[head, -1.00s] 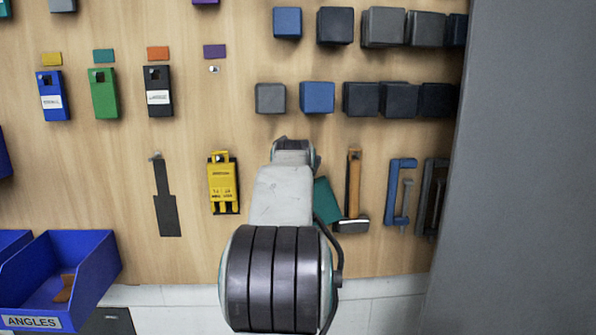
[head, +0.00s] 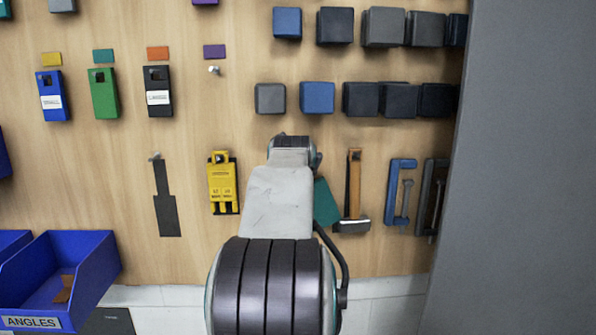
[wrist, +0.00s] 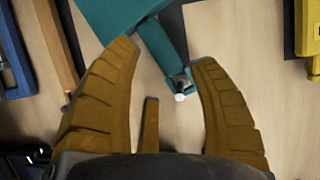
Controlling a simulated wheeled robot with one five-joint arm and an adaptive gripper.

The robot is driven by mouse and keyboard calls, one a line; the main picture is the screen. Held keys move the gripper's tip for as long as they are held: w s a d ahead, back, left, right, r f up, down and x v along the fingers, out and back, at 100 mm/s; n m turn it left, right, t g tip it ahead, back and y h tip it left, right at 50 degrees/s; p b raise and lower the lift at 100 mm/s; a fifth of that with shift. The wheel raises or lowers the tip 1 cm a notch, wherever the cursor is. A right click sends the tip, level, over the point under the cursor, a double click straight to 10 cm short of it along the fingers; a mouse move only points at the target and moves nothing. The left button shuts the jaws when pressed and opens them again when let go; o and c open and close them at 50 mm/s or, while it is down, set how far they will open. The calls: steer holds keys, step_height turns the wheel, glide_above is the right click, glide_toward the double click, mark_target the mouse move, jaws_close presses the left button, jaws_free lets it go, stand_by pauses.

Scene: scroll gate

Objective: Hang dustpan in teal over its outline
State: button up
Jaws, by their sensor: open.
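The teal dustpan (head: 325,203) is mostly hidden behind my arm in the head view. In the wrist view, the dustpan (wrist: 115,14) has its pan at the top and its handle slanting down to a pale-tipped peg (wrist: 180,97), seemingly hung there askew. A dark patch (wrist: 176,28) shows on the board beside the handle; I cannot tell whether it is outline or shadow. My gripper (wrist: 165,58) is open, with the handle end and peg showing between its fingers. Whether the fingers touch the handle is unclear. The head view hides the gripper behind my arm.
A yellow tool (head: 222,185) hangs left of my arm, and an orange-handled hammer (head: 353,190) hangs close to the dustpan's right. A dark tool outline (head: 166,200) lies bare farther left. A blue bin (head: 85,270) projects at lower left; a grey panel (head: 530,170) bounds the right.

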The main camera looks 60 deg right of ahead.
steer(key=v, duration=0.8)
steer(key=shift+a, duration=0.15)
steer(key=shift+s+r, duration=0.1)
steer(key=s+a+f+g+y, duration=0.25)
steer(key=a+f, duration=0.35)
steer(key=f, duration=0.4)
steer(key=s+a+f+g+y, duration=0.15)
steer(key=a+f+y, duration=0.3)
steer(key=f, duration=0.55)
steer(key=a+f+n+t+y, duration=0.1)
steer(key=a+n, duration=0.5)
steer(key=a, duration=0.9)
steer(key=a+f+n+t+y, duration=0.1)
steer(key=a+f+n+y, duration=0.3)
steer(key=a, duration=1.2)
step_height(320, 180, down, 2)
steer(key=shift+w+a+f+n+t, duration=0.15)
steer(key=shift+w+n+t, duration=0.2)
steer(key=shift+n, duration=0.65)
